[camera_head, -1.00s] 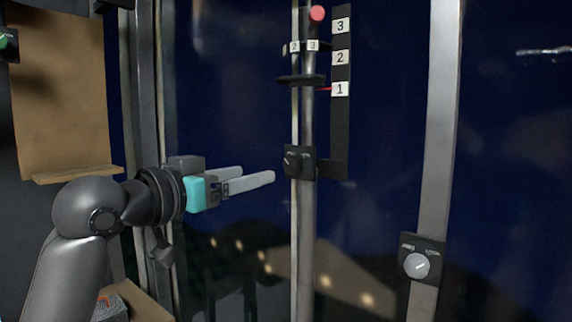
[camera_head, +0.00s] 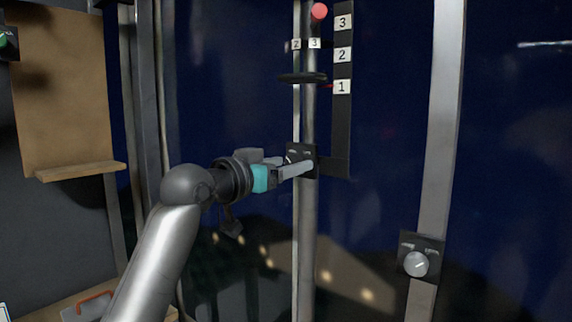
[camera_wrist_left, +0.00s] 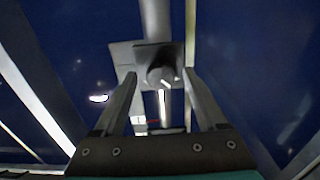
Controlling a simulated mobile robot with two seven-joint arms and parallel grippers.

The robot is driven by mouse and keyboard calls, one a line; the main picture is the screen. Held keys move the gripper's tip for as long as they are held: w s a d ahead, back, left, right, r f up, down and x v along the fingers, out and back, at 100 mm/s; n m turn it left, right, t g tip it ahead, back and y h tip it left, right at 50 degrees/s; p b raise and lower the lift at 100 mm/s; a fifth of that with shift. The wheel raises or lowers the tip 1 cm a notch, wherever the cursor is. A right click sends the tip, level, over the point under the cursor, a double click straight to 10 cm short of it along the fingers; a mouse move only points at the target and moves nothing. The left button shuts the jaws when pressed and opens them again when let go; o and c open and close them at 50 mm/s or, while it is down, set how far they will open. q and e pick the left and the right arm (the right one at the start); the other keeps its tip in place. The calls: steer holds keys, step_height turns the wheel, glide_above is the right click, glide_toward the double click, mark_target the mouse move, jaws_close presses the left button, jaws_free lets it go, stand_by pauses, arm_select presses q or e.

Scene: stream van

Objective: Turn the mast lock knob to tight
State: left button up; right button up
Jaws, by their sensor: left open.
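The mast lock knob (camera_wrist_left: 160,75) is a dark round knob with a pale pointer mark, on a small black plate (camera_head: 296,148) fixed to the upright grey mast (camera_head: 308,230). In the head view my left gripper (camera_head: 295,164) covers most of the knob. It is open, with its fingers reaching the plate. In the left wrist view the knob lies between the two open fingertips (camera_wrist_left: 159,76), with a gap visible on each side. The plate's labels are too small to read. My right gripper is not in view.
A black strip with number labels 1, 2 and 3 (camera_head: 342,55) stands right of the mast. A dark disc (camera_head: 302,78) and a red ball (camera_head: 319,11) are higher on the mast. A silver knob (camera_head: 416,264) sits on a post at right. A wooden shelf (camera_head: 80,171) is at left.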

arm_select(q)
steer(key=shift+c, duration=0.2)
jaws_close()
stand_by(0.3)
steer(key=shift+m, duration=0.3)
steer(key=m+p, duration=0.2)
steer(key=m, duration=0.1)
steer(key=shift+m, duration=0.4)
steer(key=m+p, duration=0.3)
steer(key=m, duration=0.1)
steer(key=shift+a+r, duration=0.1)
steer(key=m+p, duration=0.4)
steer(key=m, duration=0.1)
steer(key=shift+m, duration=0.4)
steer(key=shift+m+p, duration=1.35)
steer(key=shift+m, duration=0.55)
